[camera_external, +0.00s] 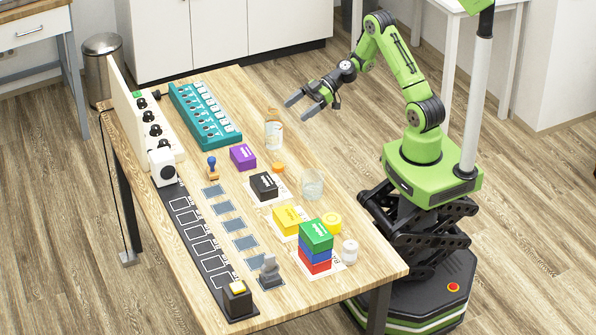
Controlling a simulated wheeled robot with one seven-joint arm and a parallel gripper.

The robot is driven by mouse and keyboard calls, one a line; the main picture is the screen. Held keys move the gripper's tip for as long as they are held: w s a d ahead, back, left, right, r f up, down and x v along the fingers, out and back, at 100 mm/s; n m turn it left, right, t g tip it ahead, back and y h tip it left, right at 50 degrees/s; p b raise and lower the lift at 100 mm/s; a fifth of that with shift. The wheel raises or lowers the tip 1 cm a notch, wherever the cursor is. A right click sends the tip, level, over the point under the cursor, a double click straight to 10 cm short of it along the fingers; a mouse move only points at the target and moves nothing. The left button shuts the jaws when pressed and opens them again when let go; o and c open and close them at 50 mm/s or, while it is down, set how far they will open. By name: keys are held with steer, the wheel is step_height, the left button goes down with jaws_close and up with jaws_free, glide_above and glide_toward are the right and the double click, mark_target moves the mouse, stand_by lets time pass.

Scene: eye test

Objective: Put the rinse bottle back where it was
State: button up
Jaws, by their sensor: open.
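The likely rinse bottle is a clear bottle with an orange band (273,135), standing upright on the table near its right edge, beside the teal rack. My gripper (297,108) is open, its two grey fingers pointing left. In the picture it is just up and to the right of the bottle. Nothing shows between the fingers. I cannot tell how high the fingers are above the table or how far they are from the bottle.
A teal rack (205,112), a purple box (243,157), a black box (264,187), a clear glass (312,184) and a green-blue-red box stack (316,246) stand on the wooden table (349,283). A panel with black knobs (141,107) lines the left edge.

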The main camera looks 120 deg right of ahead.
steer(key=a+r+n+g+y, duration=0.1)
steer(key=a+r+g, duration=0.25)
steer(key=a, duration=0.65)
steer(key=a+r+n+g, duration=0.2)
steer(key=a+r+g, duration=0.15)
steer(key=a, duration=0.75)
steer(key=s+a+r+m+h, duration=0.1)
steer(key=s+a+r+m, duration=0.1)
steer(key=s, duration=0.5)
steer(key=s+a+r+m+h, duration=0.1)
steer(key=s+a+r+m, duration=0.1)
steer(key=s, duration=0.5)
steer(key=a+r, duration=0.1)
steer(key=a, duration=0.1)
steer(key=shift+s+a+r+g+h, duration=0.3)
steer(key=shift+s+a+h, duration=0.05)
steer(key=shift+a+h, duration=0.05)
steer(key=shift+r, duration=0.1)
